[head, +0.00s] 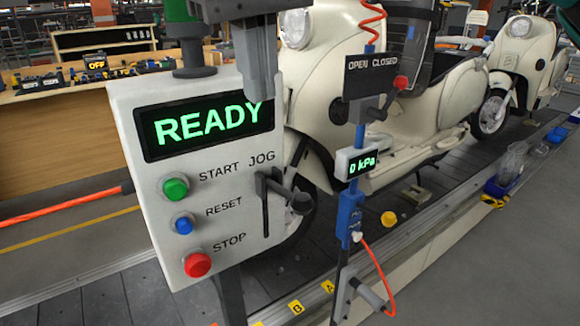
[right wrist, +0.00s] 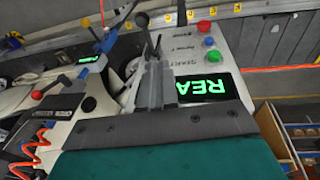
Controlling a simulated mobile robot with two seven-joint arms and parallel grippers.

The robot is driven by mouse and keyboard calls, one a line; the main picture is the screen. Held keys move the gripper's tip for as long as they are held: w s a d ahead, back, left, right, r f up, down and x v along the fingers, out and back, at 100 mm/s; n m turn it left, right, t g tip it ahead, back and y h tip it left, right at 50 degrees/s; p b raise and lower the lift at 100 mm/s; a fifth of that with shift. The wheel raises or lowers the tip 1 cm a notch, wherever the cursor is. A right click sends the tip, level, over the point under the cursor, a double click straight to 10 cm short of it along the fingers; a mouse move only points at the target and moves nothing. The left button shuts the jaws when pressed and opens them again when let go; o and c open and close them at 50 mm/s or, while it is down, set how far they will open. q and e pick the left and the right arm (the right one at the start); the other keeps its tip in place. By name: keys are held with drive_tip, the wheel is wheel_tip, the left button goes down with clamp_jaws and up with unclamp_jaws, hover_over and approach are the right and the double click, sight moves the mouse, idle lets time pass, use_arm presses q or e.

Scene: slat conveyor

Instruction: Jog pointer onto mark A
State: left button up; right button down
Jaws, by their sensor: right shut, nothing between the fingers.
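The white control panel (head: 225,190) has a lit READY display (head: 207,124) and a JOG lever (head: 302,203) with a dark knob, standing out from a vertical slot. The lever also shows in the right wrist view (right wrist: 143,22), beyond the fingertips. My right gripper (head: 262,92) is shut and empty, in front of the panel's upper right, above the lever and apart from it in the head view. It fills the middle of the right wrist view (right wrist: 154,70). Yellow mark A (head: 328,287) and mark B (head: 296,306) lie along the conveyor rail. I cannot make out the pointer.
The panel has a green START button (head: 175,188), blue RESET (head: 183,224) and red STOP (head: 197,264). A post with an OPEN/CLOSED valve box (head: 372,72) and kPa gauge (head: 362,163) stands right of the panel. Cream scooters (head: 335,60) stand on the slat conveyor behind.

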drive_tip(key=shift+w+d+r, duration=0.1)
drive_tip(key=shift+d+r, duration=0.05)
drive_tip(key=shift+r, duration=0.1)
drive_tip(key=b, duration=0.2)
hover_over(292, 198)
drive_tip(key=a, duration=0.2)
drive_tip(key=s+x, duration=0.2)
drive_tip(key=x, duration=0.8)
drive_tip(key=f, duration=0.1)
drive_tip(key=d+f, duration=0.1)
drive_tip(key=s+f, duration=0.1)
drive_tip(key=shift+d+f, duration=0.2)
drive_tip(key=shift+d, duration=0.1)
